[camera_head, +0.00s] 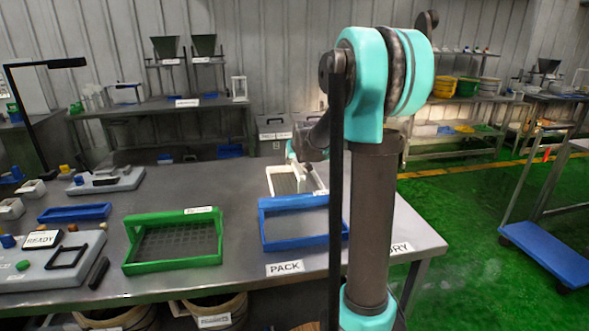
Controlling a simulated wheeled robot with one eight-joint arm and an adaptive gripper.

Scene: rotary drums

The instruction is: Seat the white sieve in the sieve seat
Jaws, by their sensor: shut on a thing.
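The white sieve (285,182), a white-rimmed frame with a grey mesh floor, is behind the blue frame on the far side of the grey table. My gripper (316,183) is at its right edge and shut on it. My arm hides part of the gripper, so the fingertips are hard to make out. I cannot tell whether the sieve touches the table. No part is clearly labelled as the sieve seat.
A green mesh-floored tray (130,262) and a blue frame (266,242) lie on the table (240,275), with a PACK label (285,268) in front. A blue tray (75,213) and another grey unit (100,187) are at left. Bare table lies behind the green tray.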

